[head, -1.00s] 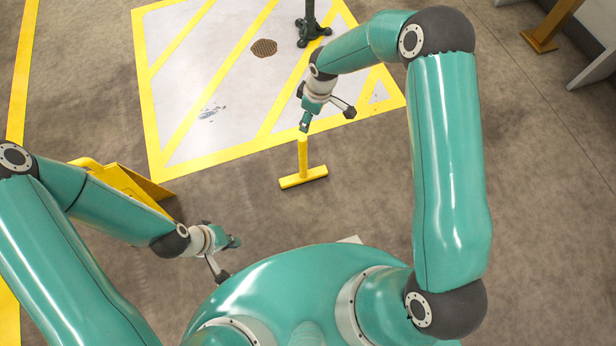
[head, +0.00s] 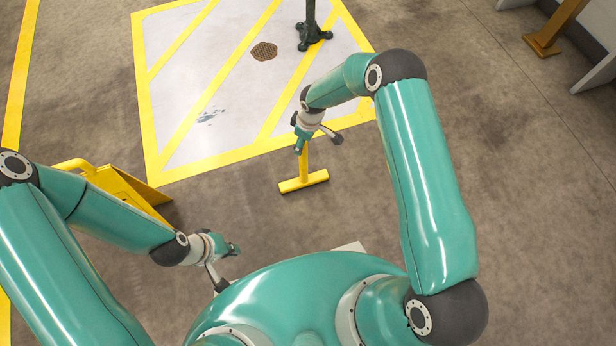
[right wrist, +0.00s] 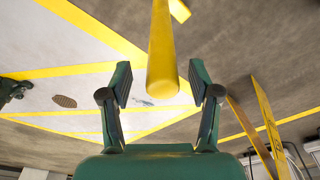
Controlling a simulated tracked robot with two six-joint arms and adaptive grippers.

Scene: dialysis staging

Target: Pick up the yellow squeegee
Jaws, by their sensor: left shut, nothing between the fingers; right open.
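The yellow squeegee (head: 304,182) stands on the floor in the head view, its crossbar low and its handle upward. In the right wrist view its yellow handle (right wrist: 162,60) comes down from the top, its rounded end between the fingertips. My right gripper (head: 299,148) is at the upper handle and hides its top in the head view. In the right wrist view the right gripper (right wrist: 160,85) is open, a finger on each side of the handle, with visible gaps. My left gripper (head: 236,249) is shut and empty at lower left, well away from the squeegee.
A yellow folding stand (head: 125,190) is beside my left arm. A white floor area with yellow stripes (head: 190,110) lies beyond the squeegee, with a brown drain cover (head: 264,51) and a dark stand base (head: 313,38).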

